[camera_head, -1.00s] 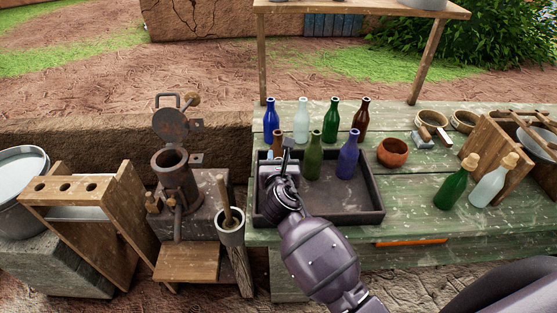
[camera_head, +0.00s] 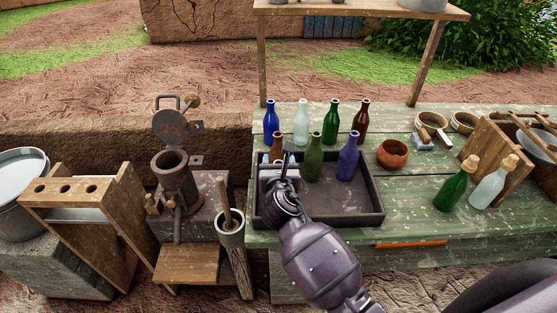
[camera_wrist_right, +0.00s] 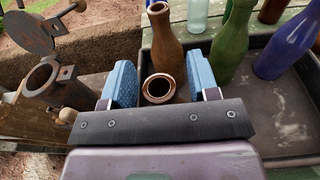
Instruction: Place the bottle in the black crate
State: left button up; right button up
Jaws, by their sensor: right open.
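The black crate (camera_head: 345,218) sits on the green table, with an olive green bottle (camera_head: 313,160) and a blue bottle (camera_head: 348,160) upright inside it. They also show in the right wrist view, the olive one (camera_wrist_right: 231,45) and the blue one (camera_wrist_right: 287,42). My right gripper (camera_head: 286,160) is over the crate's left end. In the right wrist view my right gripper (camera_wrist_right: 160,84) is open, its two fingers on either side of a brown bottle's mouth (camera_wrist_right: 159,89), with gaps visible. Another brown bottle (camera_wrist_right: 163,42) stands just beyond. My left gripper is out of view.
Several bottles stand behind the crate, including a dark blue one (camera_head: 271,120) and a pale one (camera_head: 301,122). A clay bowl (camera_head: 393,154) and two corked bottles (camera_head: 453,188) are to the right. A mortar with pestle (camera_head: 230,232) stands left. The crate's right part is clear.

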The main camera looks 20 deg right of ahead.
jog(key=v, duration=1.1)
jog(key=s+d+f+m+g+y, duration=0.2)
jog(key=s+d+f+m, duration=0.5)
jog(key=m, duration=0.9)
jog(key=s+d+f+m+g+y, duration=0.1)
jog(key=s+d+f+m, duration=0.6)
jog(key=m, duration=0.9)
notch_tip(320, 180, down, 3)
jog(key=shift+s+r+g+y, duration=0.2)
jog(key=shift+s+g+y, duration=0.2)
jog(key=shift+s+y, duration=0.35)
jog(key=shift+s+a, duration=0.1)
jog(key=shift+c, duration=0.3)
